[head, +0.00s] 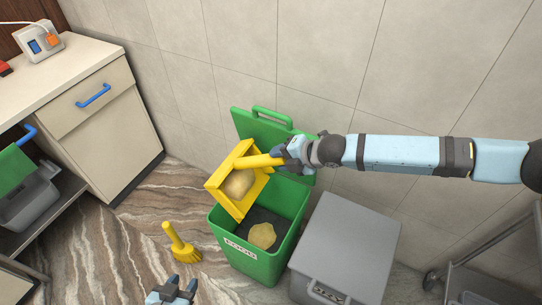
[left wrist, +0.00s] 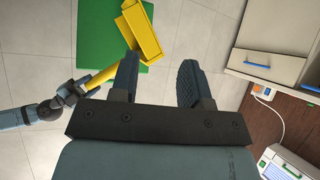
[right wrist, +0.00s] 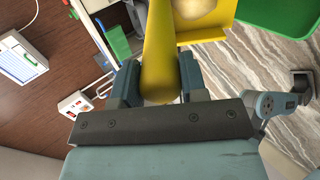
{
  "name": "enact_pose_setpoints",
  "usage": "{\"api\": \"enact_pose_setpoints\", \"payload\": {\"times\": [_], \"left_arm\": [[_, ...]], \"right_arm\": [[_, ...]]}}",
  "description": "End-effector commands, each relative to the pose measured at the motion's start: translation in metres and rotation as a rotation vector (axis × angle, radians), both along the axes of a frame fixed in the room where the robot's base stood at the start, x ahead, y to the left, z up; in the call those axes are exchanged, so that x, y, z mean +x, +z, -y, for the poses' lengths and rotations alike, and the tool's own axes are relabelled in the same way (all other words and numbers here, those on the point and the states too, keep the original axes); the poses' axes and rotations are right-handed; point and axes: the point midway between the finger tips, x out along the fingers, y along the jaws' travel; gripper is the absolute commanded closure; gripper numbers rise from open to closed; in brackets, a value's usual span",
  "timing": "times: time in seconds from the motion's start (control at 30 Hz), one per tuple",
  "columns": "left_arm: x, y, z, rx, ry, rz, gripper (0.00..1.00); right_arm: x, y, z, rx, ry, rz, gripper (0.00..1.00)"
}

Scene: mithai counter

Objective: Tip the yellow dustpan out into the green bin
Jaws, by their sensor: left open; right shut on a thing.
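The yellow dustpan (head: 238,180) is held over the green bin, with a beige heap (head: 238,184) still in its pan. My right gripper (head: 284,156) is shut on its handle; the handle also shows between the fingers in the right wrist view (right wrist: 160,60). The green bin (head: 250,262) stands open on the floor, its lid (head: 262,128) tilted back against the wall. Another beige heap (head: 262,235) lies inside the bin. My left gripper (head: 172,288) is open and empty at the bottom of the head view. In the left wrist view the dustpan (left wrist: 142,32) shows beyond it.
A yellow brush (head: 180,245) stands on the floor left of the bin. A closed grey bin (head: 345,245) stands right of the green one. A counter with a blue-handled drawer (head: 95,98) is at the left. A metal cart (head: 470,270) is at the lower right.

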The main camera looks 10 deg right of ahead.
Motion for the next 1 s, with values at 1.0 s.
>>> {"api": "enact_pose_setpoints", "payload": {"times": [1.0], "left_arm": [[0.009,-0.044,0.009,-0.060,0.032,-0.035,0.57]], "right_arm": [[-0.042,-0.045,0.064,0.235,0.000,0.157,1.00]]}}
